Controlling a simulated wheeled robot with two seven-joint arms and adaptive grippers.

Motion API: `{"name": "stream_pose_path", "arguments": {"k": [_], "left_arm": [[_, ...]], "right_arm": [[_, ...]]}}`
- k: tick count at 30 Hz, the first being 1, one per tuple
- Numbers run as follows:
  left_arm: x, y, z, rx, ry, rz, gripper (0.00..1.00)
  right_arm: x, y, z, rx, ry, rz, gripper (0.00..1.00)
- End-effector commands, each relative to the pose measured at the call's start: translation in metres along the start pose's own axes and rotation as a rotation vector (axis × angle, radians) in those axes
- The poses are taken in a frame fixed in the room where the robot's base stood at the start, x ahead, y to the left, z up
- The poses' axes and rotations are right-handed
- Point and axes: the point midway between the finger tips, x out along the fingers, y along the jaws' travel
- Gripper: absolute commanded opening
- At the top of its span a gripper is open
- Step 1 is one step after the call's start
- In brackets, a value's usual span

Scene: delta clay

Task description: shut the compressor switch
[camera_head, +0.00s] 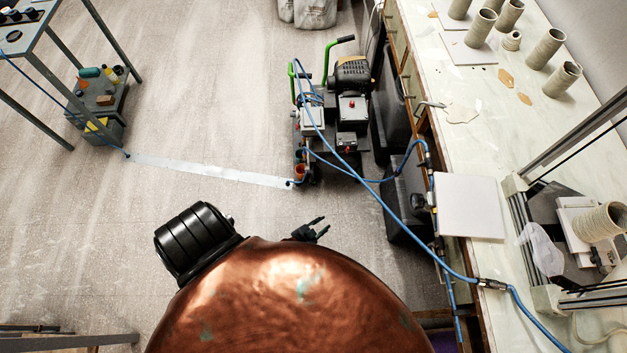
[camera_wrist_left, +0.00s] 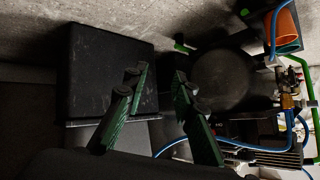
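The compressor (camera_head: 338,105) stands on the floor left of the long bench, with green handles, a dark motor and boxes on top. A box with a red part (camera_head: 351,108) sits on it; a second pale box (camera_head: 312,121) is beside it. I cannot tell which carries the switch or its position. My left gripper (camera_head: 324,225) is open and empty, below the compressor in the head view and apart from it. In the left wrist view its two fingers (camera_wrist_left: 160,76) are spread, with the compressor's dark round tank (camera_wrist_left: 222,78) beyond them. My right gripper is not in view.
Blue hoses (camera_head: 388,205) run from the compressor to the bench (camera_head: 455,130). Dark bins (camera_head: 405,195) stand against the bench. A pale strip (camera_head: 210,172) crosses the floor to a metal table (camera_head: 40,25). The floor left of the compressor is mostly free.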

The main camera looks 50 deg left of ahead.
Motion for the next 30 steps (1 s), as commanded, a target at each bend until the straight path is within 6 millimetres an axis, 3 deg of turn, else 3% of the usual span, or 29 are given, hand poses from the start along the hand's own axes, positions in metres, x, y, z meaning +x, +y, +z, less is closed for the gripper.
{"name": "stream_pose_path", "arguments": {"k": [9,23,26,30], "left_arm": [[-0.025,0.010,0.030,-0.020,-0.079,0.057,0.25],[-0.029,0.012,0.036,-0.022,-0.092,0.066,0.25],[-0.033,0.014,0.045,-0.025,-0.111,0.076,0.25],[-0.051,0.024,0.079,-0.038,-0.181,0.113,0.25]], "right_arm": [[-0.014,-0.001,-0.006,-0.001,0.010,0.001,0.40],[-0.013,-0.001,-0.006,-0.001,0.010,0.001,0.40],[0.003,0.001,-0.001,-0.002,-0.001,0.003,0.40],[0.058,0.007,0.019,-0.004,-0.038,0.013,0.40]]}}
